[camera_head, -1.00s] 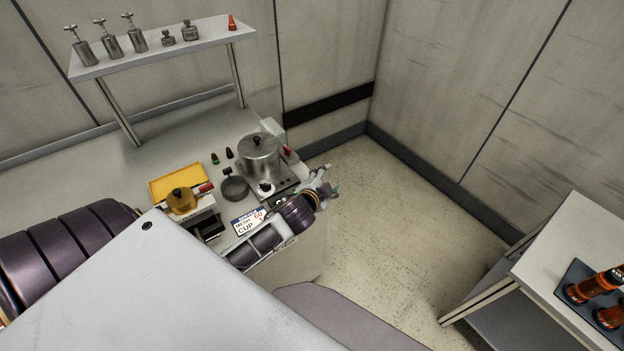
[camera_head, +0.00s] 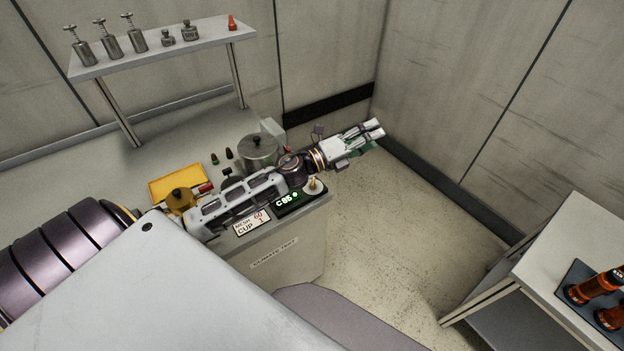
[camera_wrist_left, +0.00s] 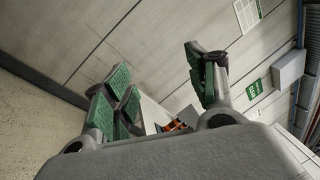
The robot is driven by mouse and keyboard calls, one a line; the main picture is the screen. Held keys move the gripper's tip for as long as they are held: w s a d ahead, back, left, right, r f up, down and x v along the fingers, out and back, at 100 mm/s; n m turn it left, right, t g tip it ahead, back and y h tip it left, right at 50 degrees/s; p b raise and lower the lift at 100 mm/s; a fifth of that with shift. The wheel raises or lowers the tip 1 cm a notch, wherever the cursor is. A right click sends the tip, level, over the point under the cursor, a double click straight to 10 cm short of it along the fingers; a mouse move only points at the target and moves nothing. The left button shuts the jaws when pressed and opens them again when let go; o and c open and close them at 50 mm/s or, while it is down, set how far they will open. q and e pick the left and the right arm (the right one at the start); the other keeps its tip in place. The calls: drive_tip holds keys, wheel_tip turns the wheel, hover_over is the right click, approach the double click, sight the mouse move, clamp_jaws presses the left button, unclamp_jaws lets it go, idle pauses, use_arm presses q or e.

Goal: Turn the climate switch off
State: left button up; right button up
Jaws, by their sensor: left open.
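The bench front carries a "CLIMATE TEST" label (camera_head: 274,253). On its top corner a black display (camera_head: 288,202) reads what looks like "C85", with a lit green lamp. Beside it a small light-coloured switch (camera_head: 314,186) stands on a round base; which way it is set is too small to tell. My left gripper (camera_head: 374,136) is open and empty, up and to the right of the switch, past the bench edge over the floor. Its green finger pads are apart in the left wrist view (camera_wrist_left: 160,88). My left forearm crosses the bench, hiding part of it. My right gripper is not in view.
A steel pot (camera_head: 259,151), a brass pot (camera_head: 181,200) and a yellow tray (camera_head: 176,181) stand on the bench. A raised shelf (camera_head: 160,50) holds several metal vessels. A side table (camera_head: 570,235) with orange cylinders stands at right. Floor between is clear.

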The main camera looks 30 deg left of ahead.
use_arm(q)
drive_tip(key=s+a+f+m+g, duration=0.45)
drive_tip(key=f+m+g, duration=0.25)
drive_tip(key=m+g, duration=0.8)
drive_tip(key=s+a+f+m+y, duration=0.1)
drive_tip(key=a+m+y, duration=0.4)
drive_tip(key=a, duration=1)
drive_tip(key=shift+s+y, duration=0.7)
drive_tip(key=shift+y, duration=0.2)
drive_tip(key=shift+f, duration=0.2)
